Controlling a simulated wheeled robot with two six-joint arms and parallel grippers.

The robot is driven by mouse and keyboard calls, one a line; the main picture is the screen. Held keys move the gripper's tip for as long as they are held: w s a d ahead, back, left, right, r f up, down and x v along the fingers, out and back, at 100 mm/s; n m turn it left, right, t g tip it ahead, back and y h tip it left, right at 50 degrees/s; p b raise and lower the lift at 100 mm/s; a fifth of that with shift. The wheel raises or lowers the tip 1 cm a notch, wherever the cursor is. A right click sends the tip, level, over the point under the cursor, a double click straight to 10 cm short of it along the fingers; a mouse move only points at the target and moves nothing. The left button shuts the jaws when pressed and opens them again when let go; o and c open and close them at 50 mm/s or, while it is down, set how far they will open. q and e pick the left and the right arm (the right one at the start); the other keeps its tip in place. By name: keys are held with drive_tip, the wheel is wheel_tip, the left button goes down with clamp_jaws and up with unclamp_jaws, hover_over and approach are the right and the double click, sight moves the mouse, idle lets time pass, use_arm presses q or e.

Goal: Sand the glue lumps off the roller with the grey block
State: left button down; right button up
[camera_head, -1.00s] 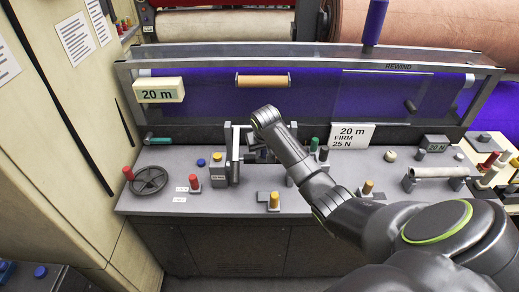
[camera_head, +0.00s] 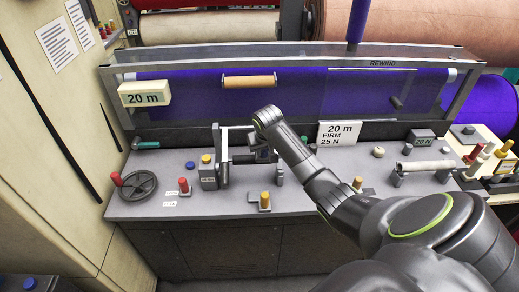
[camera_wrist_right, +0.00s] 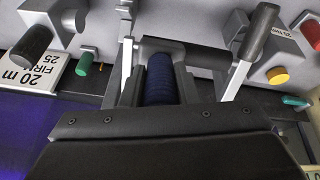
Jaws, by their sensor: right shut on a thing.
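A pale grey roller (camera_head: 425,165) lies across two small stands at the right of the bench; its lumps are too small to make out. A dark block (camera_head: 468,129) on a grey pad is behind it at the right; I cannot tell whether it is the sanding block. My right gripper (camera_head: 258,153) is at the light-armed frame left of the bench's middle, far from the roller. In the right wrist view its fingers (camera_wrist_right: 158,92) are shut on a dark blue ridged piece (camera_wrist_right: 160,78), beside a black crossbar (camera_wrist_right: 205,54). My left gripper is not in view.
A handwheel (camera_head: 136,185) stands at the left of the bench. A yellow knob (camera_head: 265,199) and a red knob (camera_head: 184,186) stand near the front. A "20 m FIRM" sign (camera_head: 340,133) and the blue felt (camera_head: 290,98) are behind. My right arm covers part of the bench.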

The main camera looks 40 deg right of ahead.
drive_tip(key=shift+s+d, duration=0.2)
drive_tip(key=shift+d, duration=0.1)
drive_tip(key=shift+v, duration=0.75)
drive_tip(key=shift+v, duration=2.55)
